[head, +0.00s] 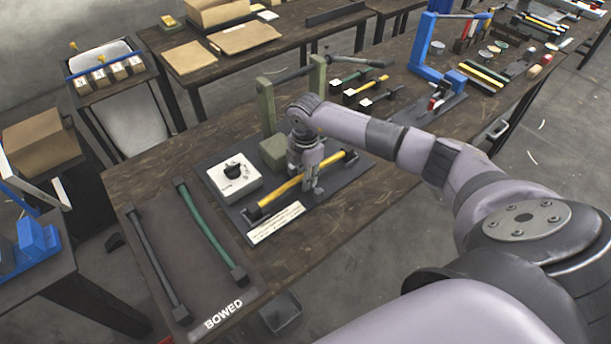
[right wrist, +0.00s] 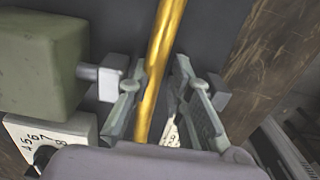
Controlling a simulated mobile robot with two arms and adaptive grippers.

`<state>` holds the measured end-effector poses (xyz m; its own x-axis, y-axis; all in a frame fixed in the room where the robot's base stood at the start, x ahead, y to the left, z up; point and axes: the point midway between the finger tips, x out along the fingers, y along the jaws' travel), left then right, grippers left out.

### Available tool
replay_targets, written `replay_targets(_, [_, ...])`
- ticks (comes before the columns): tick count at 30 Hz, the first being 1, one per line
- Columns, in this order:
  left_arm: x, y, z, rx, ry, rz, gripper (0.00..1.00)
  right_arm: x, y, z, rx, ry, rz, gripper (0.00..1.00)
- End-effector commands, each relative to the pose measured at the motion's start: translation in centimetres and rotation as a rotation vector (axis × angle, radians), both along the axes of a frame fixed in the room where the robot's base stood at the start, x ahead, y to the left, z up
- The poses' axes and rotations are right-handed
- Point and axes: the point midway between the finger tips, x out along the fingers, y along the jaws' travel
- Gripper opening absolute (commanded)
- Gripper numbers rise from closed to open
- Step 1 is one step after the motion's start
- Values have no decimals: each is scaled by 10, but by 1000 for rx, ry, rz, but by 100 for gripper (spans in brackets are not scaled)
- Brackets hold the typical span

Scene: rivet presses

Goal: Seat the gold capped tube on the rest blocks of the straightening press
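The gold tube (head: 285,193) with dark end caps lies across the dark base plate of the straightening press (head: 330,192), by the rest blocks. Whether both ends bear fully on the blocks I cannot tell. My right gripper (head: 308,188) is low over the tube, right of its middle, pointing down. In the right wrist view the gold tube (right wrist: 165,50) passes between the two spread fingers, with a gap on the right side; the left finger is close to it. My left gripper is not in view.
The press has a green block (head: 272,152), green uprights (head: 266,105) and a white dial box (head: 234,176). A mat marked BOWED (head: 190,255) holds a dark tube (head: 155,250) and a green tube (head: 207,225). More tubes (head: 371,84) and a blue press (head: 422,45) stand behind.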

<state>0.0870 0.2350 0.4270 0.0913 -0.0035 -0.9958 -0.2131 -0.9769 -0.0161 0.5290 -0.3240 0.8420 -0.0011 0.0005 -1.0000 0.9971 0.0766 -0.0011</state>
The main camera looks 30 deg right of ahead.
Motion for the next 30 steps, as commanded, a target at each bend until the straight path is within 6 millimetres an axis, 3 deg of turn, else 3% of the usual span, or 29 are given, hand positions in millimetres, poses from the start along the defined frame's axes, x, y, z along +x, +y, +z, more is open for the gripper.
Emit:
replay_targets(7, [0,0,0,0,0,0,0,0,0,0,0,-2,0,38])
replay_targets(16, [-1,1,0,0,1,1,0,2,0,6,0,-6,1,38])
replay_targets(20, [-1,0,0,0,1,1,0,2,0,25,1,-10,0,38])
replay_targets(30, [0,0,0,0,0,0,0,0,0,95,0,-5,0,38])
